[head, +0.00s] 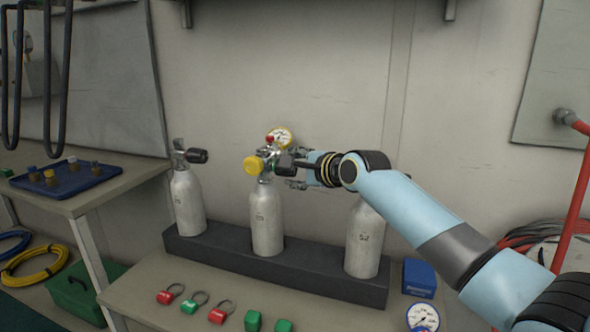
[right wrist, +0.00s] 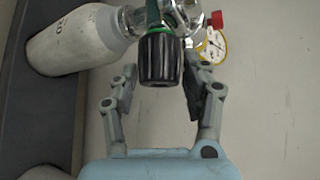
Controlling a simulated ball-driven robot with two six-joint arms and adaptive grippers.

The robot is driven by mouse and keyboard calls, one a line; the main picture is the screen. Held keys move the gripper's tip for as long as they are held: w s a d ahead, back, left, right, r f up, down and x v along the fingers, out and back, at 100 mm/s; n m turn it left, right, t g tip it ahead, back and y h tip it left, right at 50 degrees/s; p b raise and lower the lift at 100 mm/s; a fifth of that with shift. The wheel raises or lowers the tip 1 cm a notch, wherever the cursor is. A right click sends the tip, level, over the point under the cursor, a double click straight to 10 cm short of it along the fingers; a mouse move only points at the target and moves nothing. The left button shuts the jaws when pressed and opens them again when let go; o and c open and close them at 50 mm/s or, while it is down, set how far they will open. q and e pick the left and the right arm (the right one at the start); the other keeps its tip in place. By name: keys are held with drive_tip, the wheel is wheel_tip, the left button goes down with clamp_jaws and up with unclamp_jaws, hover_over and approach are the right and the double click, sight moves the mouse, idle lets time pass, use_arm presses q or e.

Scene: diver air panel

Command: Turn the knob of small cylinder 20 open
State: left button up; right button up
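Small cylinder 20 (head: 266,222) is the silver middle bottle in the rack. It also shows tilted in the right wrist view (right wrist: 75,42), with its marking partly legible. Its black knob (head: 286,163) points right; in the right wrist view the knob (right wrist: 160,60) is ribbed with a green ring at its base. A yellow-capped regulator (head: 252,166) sits on the valve. My right gripper (head: 296,170) is open, one finger on each side of the knob; narrow gaps seem to show in the right wrist view (right wrist: 160,75). My left gripper is out of view.
Another cylinder (head: 188,203) stands left, and one (head: 364,240) stands right, its top hidden by my arm. A white-faced gauge (head: 281,137) and red knob (head: 269,139) are close to the gripper. Tags (head: 165,297) and a blue box (head: 419,279) lie in front.

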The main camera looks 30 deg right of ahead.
drive_tip(key=c, duration=0.8)
